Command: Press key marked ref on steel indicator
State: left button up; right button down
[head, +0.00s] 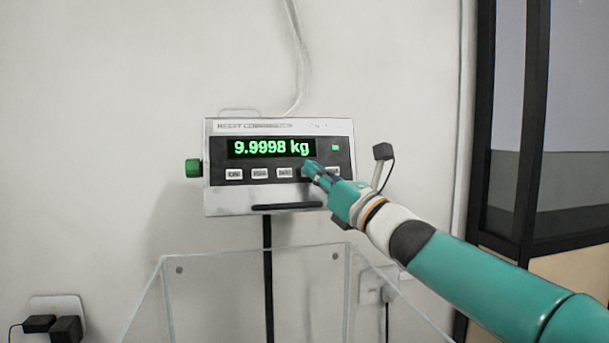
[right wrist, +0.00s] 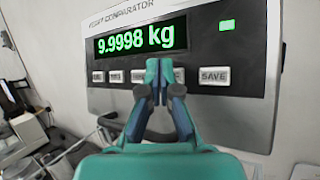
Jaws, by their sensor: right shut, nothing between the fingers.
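The steel indicator (head: 215,135) stands on a dark post, its green display (head: 270,148) reading 9.9998 kg. A row of pale keys runs below the display. My right gripper (head: 310,170) is shut and empty, its fingertips at the key row, right of the middle. In the right wrist view, the closed fingertips (right wrist: 159,68) partly cover a key (right wrist: 180,75) just left of the SAVE key (right wrist: 214,76). The covered key's label is hidden, and the other labels are too small to read surely. I cannot tell whether the fingertips touch the panel. My left gripper is not in view.
A green knob (head: 193,168) sticks out from the indicator's left side. A clear-walled box (head: 162,285) stands below and in front. A wall socket with black plugs (head: 66,328) is at lower left. A dark-framed glass cabinet (head: 510,120) stands at the right.

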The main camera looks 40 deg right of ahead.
jog(key=shift+w+d, duration=0.2)
jog(key=shift+w, duration=0.1)
dwell(0.6)
dwell(0.3)
jog(key=shift+s+a+b, duration=0.35)
jog(key=shift+s+b, duration=0.1)
jog(key=shift+s, duration=0.05)
jog(key=shift+s+r, duration=0.15)
jog(key=shift+s+a+r+b, duration=0.1)
jog(key=shift+s+a+r, duration=0.25)
jog(key=shift+s, duration=0.35)
jog(key=shift+s+a+r+b, duration=0.1)
jog(key=shift+s+a, duration=0.35)
jog(key=shift+s, duration=0.3)
jog(key=shift+s+a+r+b, duration=0.1)
jog(key=shift+s+a+r, duration=0.25)
jog(key=shift+s, duration=0.35)
jog(key=shift+f, duration=0.15)
